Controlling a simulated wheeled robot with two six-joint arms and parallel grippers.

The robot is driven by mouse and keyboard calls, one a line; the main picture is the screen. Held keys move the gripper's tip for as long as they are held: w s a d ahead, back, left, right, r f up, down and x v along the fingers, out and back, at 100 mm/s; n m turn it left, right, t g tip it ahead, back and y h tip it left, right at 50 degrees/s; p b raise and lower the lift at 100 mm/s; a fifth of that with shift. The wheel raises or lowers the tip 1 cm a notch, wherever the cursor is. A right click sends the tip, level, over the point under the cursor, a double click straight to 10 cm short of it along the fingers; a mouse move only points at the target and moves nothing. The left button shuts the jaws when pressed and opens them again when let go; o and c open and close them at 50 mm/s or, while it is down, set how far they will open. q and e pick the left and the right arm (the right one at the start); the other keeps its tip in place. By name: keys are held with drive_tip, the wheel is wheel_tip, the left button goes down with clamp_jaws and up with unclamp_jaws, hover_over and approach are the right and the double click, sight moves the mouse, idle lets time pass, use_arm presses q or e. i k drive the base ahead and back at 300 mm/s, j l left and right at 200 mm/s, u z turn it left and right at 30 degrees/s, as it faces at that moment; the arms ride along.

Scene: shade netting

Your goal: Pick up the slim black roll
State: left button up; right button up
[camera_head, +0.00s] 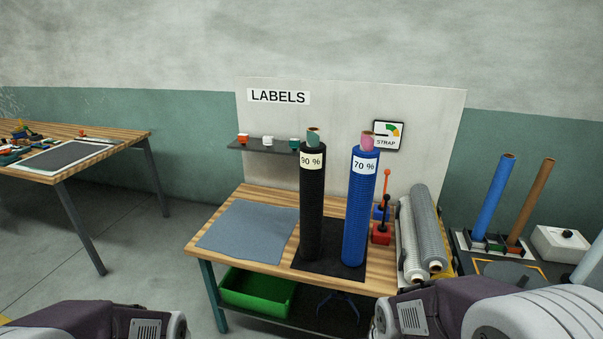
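A slim black roll (312,212) stands upright on a dark mat (318,260) on the wooden table (266,194). It has a white "90 %" label near its top and a teal core end sticking out above. A blue roll (358,215) with a "70 %" label and a pink core end stands upright to its right, with a gap between them. Parts of my two arms show along the bottom edge, in front of the table. Neither gripper is in view.
A grey sheet (248,230) lies on the table's left. Grey and white rolls (426,225) and a red strapping tool (381,234) are on the right. A panel (340,110) with a small shelf (264,146) stands behind. A green bin (257,291) sits below.

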sight(312, 152)
drive_tip(key=i+u, duration=0.2)
drive_tip(key=i, duration=0.3)
drive_tip(key=i+l+u, duration=0.2)
drive_tip(key=i, duration=0.3)
